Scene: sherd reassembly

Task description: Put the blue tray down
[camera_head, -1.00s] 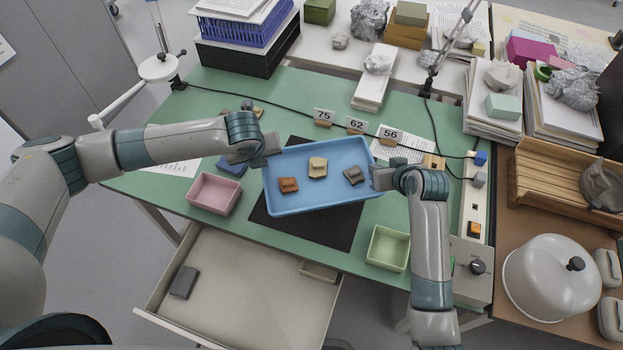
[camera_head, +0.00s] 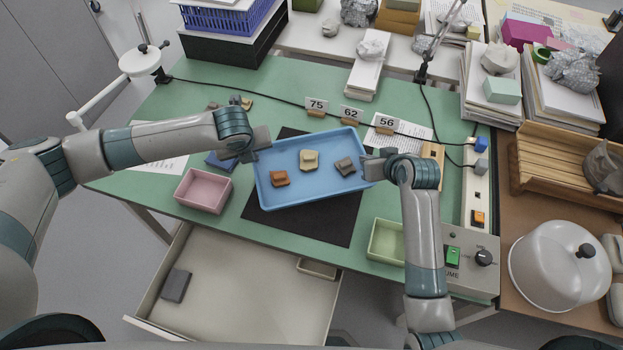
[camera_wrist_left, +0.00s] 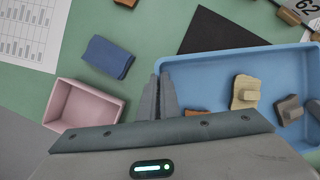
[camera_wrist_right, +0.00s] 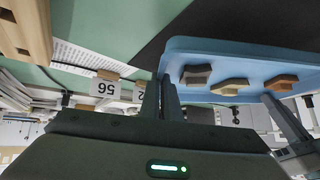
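The blue tray (camera_head: 318,188) is level between my two grippers, over the black mat (camera_head: 325,225); any gap below it is hard to judge. It carries an orange-brown piece (camera_head: 279,178), a cream piece (camera_head: 309,160) and a grey piece (camera_head: 345,166). My left gripper (camera_head: 258,149) is shut on the tray's left rim; its fingers are close together at the rim in the left wrist view (camera_wrist_left: 165,88). My right gripper (camera_head: 369,168) is shut on the right rim, as the right wrist view shows too (camera_wrist_right: 163,85).
A pink box (camera_head: 203,190) stands left of the mat and a green box (camera_head: 386,240) right of it. Number cards (camera_head: 351,115) stand behind the tray. An open drawer (camera_head: 245,290) juts out in front. A control box (camera_head: 470,262) is at right.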

